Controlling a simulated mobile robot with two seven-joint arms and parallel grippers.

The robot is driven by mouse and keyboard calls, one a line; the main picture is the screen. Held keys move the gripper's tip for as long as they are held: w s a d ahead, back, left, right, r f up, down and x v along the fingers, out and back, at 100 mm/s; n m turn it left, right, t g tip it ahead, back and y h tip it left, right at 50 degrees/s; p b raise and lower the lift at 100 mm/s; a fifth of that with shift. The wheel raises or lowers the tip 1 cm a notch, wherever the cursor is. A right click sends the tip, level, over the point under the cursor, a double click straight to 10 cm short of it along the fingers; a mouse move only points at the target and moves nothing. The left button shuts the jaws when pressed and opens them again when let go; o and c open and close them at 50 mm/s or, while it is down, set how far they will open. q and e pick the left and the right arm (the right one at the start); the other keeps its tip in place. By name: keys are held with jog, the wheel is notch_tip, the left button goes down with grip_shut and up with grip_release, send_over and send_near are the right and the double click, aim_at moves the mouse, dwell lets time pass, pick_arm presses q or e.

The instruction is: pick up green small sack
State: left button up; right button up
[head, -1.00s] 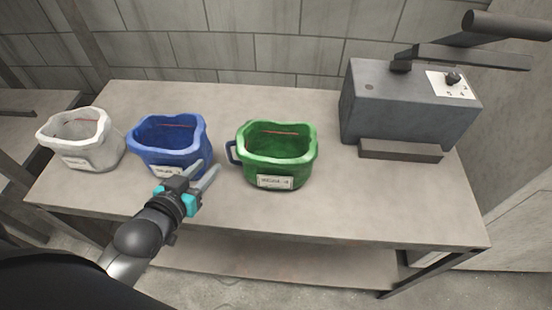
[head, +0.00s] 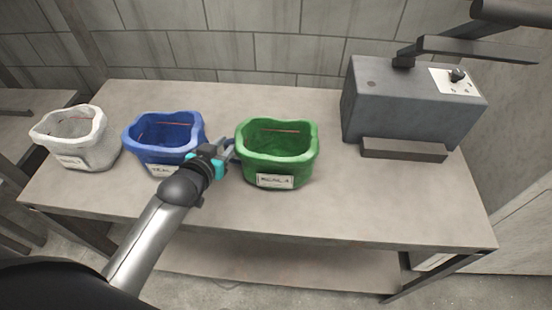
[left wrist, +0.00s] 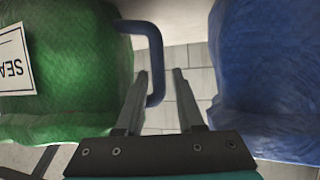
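The green small sack (head: 277,160), an open tub-like sack with a white label, stands upright on the table. Its dark blue side handle (left wrist: 155,60) is on its left side, mostly hidden by the gripper in the head view. My left gripper (head: 229,147) is at that handle, between the green sack and the blue sack. In the left wrist view the open fingers (left wrist: 160,74) point toward the handle, which appears between them, closer to the left finger. I cannot tell whether they touch. The green sack also fills the left of this view (left wrist: 75,85). My right gripper is not in view.
The blue sack (head: 142,155) stands close on the gripper's other side. A white sack (head: 92,145) stands at the far left. A grey machine (head: 405,105) with a lever is at the back right of the table (head: 370,205). The front right tabletop is clear.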

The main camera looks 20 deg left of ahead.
pick_arm(q)
jog(key=shift+x, duration=1.3)
grip_shut()
dwell(0.5)
